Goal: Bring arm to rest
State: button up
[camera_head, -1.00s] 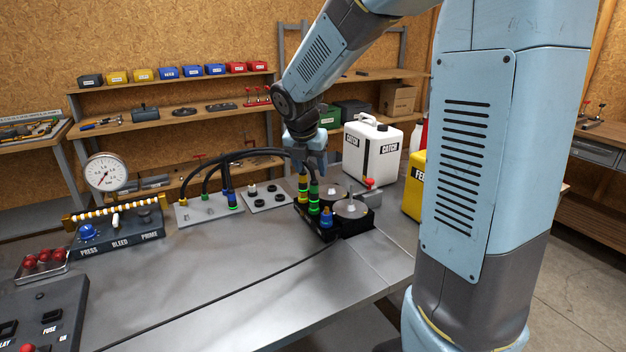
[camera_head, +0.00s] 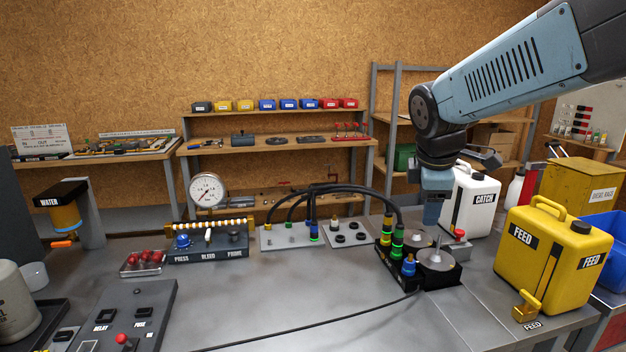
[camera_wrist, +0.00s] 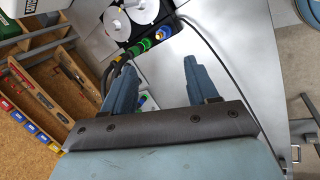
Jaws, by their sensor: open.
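My arm reaches in from the upper right in the head view, and my gripper (camera_head: 432,222) points down behind and above the black pump block (camera_head: 440,282). In the wrist view my gripper (camera_wrist: 160,68) has its two blue fingers spread, with only grey bench visible between their tips. The block carries two round metal discs (camera_head: 436,260) and green-, yellow- and blue-banded hose connectors (camera_head: 397,243). The block also shows in the wrist view (camera_wrist: 133,42), beyond the left finger. Part of the block's far side is hidden in the head view.
The white CATCH can (camera_head: 468,207) stands close behind my gripper. The yellow FEED can (camera_head: 550,262) is to the right. Black hoses (camera_head: 345,188) arch left to a plate (camera_head: 285,237). The front middle bench (camera_head: 290,300) is clear except for a cable.

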jog(key=s+m+t+y, duration=0.1)
jog(key=s+m, duration=1.2)
jog(key=m, duration=0.2)
jog(key=shift+s+d+f+m+y, duration=0.15)
jog(key=shift+s+d+m+y, duration=0.15)
jog(key=shift+d+y, duration=0.1)
